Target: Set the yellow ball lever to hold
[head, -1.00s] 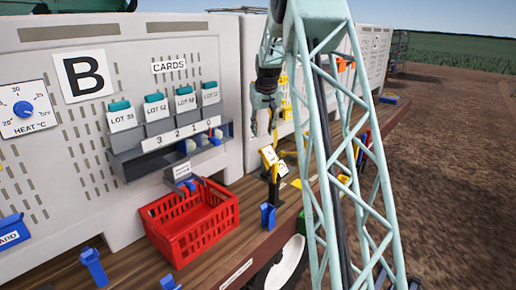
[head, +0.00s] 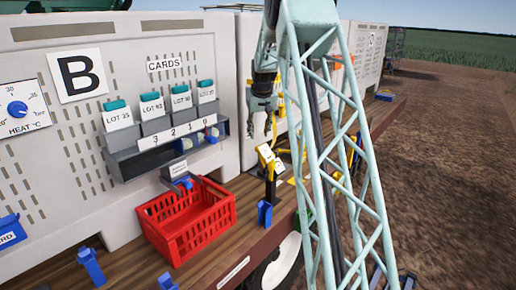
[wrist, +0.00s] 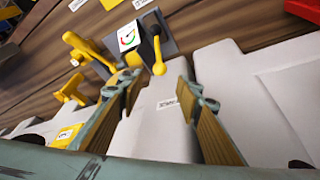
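My gripper (wrist: 156,82) is open. I cannot tell how deep the ball is between the fingertips. In the head view my gripper (head: 268,118) hangs pointing down near the grey wall, above a yellow-and-black post; the ball lever cannot be made out there.
Yellow handles (wrist: 84,52) stand left of the lever in the wrist view. A red crate (head: 190,222) sits on the wooden deck (head: 128,262) below card slots. Blue clips stand along the deck. Open ground lies to the right.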

